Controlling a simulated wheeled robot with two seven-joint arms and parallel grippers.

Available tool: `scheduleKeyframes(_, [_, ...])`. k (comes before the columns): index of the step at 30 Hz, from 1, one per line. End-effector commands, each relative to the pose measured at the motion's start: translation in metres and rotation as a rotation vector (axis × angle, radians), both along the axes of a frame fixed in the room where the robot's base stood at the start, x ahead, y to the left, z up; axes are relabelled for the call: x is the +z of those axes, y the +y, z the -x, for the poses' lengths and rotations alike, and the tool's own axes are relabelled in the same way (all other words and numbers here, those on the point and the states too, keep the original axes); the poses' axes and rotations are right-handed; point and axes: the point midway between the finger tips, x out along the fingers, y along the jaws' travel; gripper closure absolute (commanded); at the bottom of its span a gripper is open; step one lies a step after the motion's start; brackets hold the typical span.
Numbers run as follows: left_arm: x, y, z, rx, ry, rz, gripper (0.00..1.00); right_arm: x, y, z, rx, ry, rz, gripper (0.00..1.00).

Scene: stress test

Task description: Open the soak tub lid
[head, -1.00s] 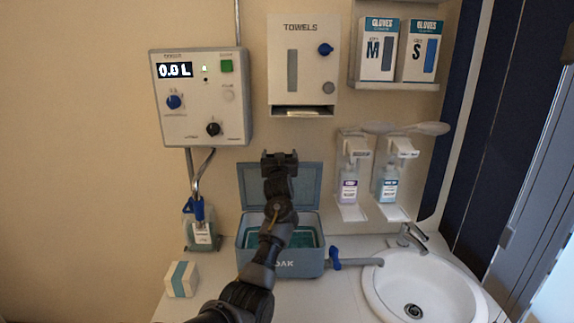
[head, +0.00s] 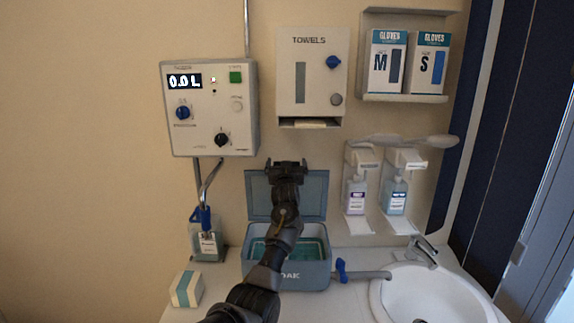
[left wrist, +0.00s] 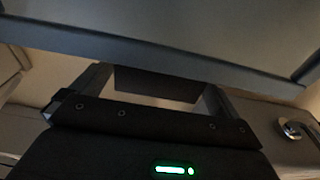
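The soak tub (head: 318,278) is a grey-blue box on the counter, with teal inside. Its lid (head: 259,197) stands raised at the back of the tub, near the wall. My left arm crosses in front of the tub and hides part of the tub and lid. My left gripper (head: 287,165) is at the lid's top edge in the head view, its fingers spread apart with nothing seen between them. In the left wrist view a broad grey-blue panel, seemingly the lid (left wrist: 190,35), spans above the open fingers (left wrist: 157,90). Contact cannot be told. My right gripper is not in view.
A sink (head: 430,293) with a tap is at right. A blue-handled spout (head: 362,275) sits beside the tub. A small box (head: 187,289) and a bottle (head: 207,240) are at left. A control panel (head: 210,110), towel dispenser (head: 312,75) and soap dispensers (head: 356,190) are on the wall.

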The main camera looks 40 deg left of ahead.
Motion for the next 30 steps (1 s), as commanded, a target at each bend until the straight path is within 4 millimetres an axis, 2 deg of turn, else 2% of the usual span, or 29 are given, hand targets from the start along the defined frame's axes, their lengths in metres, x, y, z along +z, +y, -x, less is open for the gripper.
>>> scheduleKeyframes(8, [-0.003,-0.007,0.006,-0.001,-0.001,-0.001,0.0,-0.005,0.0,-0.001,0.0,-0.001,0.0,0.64])
scheduleKeyframes(21, [-0.016,-0.05,0.065,-0.002,-0.001,0.001,0.0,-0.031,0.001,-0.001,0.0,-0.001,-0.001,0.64])
scheduleKeyframes(30, [-0.017,-0.064,0.084,0.0,0.0,0.001,0.0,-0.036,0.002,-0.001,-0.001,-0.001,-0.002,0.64])
